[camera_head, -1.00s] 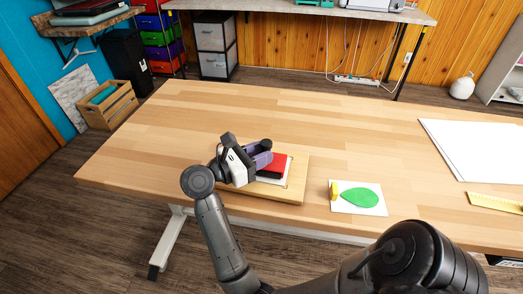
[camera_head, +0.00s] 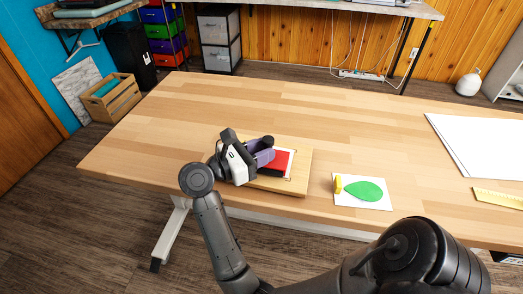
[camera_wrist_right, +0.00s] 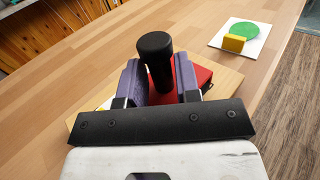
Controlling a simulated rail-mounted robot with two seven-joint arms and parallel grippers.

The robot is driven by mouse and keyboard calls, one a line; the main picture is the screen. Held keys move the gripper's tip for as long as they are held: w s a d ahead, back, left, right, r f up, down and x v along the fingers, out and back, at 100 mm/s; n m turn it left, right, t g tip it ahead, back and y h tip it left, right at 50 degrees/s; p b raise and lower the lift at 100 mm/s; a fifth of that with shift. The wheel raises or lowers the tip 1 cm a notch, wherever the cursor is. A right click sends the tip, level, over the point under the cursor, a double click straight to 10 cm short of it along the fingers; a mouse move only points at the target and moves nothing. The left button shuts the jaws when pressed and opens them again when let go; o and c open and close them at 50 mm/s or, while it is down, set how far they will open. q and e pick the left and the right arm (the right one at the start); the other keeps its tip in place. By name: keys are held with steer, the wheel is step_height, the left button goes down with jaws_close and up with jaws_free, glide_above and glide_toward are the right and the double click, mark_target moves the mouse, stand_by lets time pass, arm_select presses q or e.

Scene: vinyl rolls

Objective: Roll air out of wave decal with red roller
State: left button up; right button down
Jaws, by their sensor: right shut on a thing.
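My right gripper (camera_head: 262,152) is over the left part of a wooden board (camera_head: 299,180) at the table's front. In the wrist view, its purple fingers (camera_wrist_right: 158,80) stand on either side of a black upright handle (camera_wrist_right: 155,50) and are shut on it. The handle joins the red roller (camera_head: 280,161), whose red part also shows behind the fingers (camera_wrist_right: 204,77). The red part rests low over a white sheet on the board. The wave decal cannot be made out; the roller and gripper cover most of the sheet. My left gripper is not in view.
Large white sheets (camera_head: 475,148) and a yellow ruler (camera_head: 497,197) lie at the far right. The table (camera_head: 260,105) behind the board is clear.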

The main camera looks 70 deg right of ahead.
steer(key=shift+w+d+b, duration=0.15)
steer(key=shift+d+b, duration=0.2)
steer(key=shift+d, duration=0.55)
steer(key=shift+w+d+b, duration=0.15)
steer(key=shift+d+b, duration=0.2)
steer(key=shift+d, duration=0.45)
steer(key=shift+w+d+b, duration=0.1)
steer(key=shift+d+b, duration=0.25)
steer(key=shift+d, duration=0.4)
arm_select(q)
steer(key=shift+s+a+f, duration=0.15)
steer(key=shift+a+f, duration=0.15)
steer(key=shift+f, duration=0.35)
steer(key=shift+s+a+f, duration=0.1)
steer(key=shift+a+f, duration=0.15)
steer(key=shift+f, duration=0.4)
arm_select(e)
steer(key=shift+s+d+f, duration=0.1)
steer(key=shift+d+f, duration=0.2)
steer(key=shift+f, duration=0.05)
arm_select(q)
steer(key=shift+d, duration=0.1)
arm_select(e)
steer(key=shift+f, duration=0.1)
steer(key=shift+r, duration=0.25)
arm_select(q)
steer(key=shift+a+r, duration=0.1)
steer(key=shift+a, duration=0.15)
arm_select(e)
steer(key=shift+r, duration=0.2)
